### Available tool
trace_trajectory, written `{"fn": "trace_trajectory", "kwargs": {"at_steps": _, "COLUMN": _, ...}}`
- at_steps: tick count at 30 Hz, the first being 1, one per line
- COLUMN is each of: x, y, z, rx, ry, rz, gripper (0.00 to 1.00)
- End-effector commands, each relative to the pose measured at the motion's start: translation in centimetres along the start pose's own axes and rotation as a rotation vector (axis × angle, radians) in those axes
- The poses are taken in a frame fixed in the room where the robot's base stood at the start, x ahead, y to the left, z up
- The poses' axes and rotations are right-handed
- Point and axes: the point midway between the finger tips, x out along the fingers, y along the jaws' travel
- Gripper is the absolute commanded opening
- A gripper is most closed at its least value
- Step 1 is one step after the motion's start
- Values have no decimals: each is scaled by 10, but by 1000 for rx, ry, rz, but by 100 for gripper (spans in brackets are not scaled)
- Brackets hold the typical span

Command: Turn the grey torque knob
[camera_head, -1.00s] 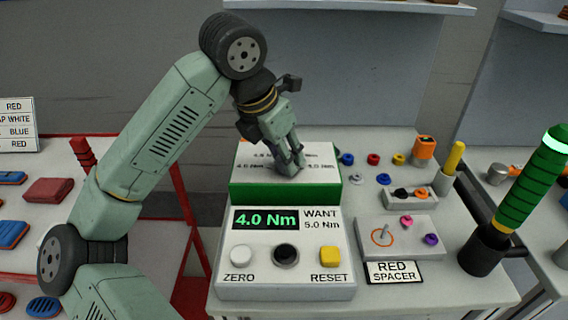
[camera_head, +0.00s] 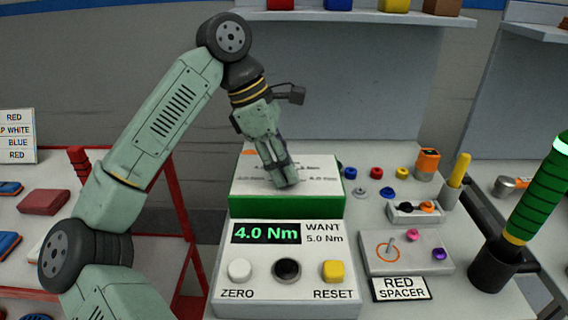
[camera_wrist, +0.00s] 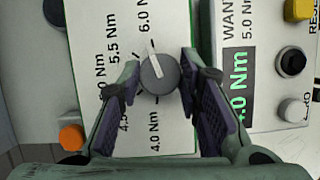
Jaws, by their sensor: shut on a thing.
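The grey torque knob (camera_wrist: 160,75) sits on the white dial face (camera_wrist: 172,130), with a white line across it and Nm marks around it. My gripper (camera_wrist: 156,83) is shut on the knob, one finger on each side. In the head view my gripper (camera_head: 285,183) points down at the top of the green-fronted box (camera_head: 285,207), and its fingers hide the knob. The display (camera_head: 266,233) reads 4.0 Nm, and the text beside it says WANT 5.0 Nm. I cannot tell for sure which end of the white line is the pointer.
The front panel has a white ZERO button (camera_head: 239,270), a black button (camera_head: 287,270) and a yellow RESET button (camera_head: 334,271). To the right are small coloured rings, a peg plate (camera_head: 430,262), a RED SPACER sign (camera_head: 400,289) and a green-handled tool (camera_head: 535,195) in a black holder.

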Motion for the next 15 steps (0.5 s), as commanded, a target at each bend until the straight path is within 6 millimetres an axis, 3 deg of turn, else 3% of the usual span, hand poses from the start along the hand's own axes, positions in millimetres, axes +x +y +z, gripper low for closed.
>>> {"fn": "trace_trajectory", "kwargs": {"at_steps": 15, "x": 0, "y": 1, "z": 0, "rx": 125, "ry": 0, "rz": -49, "gripper": 4}}
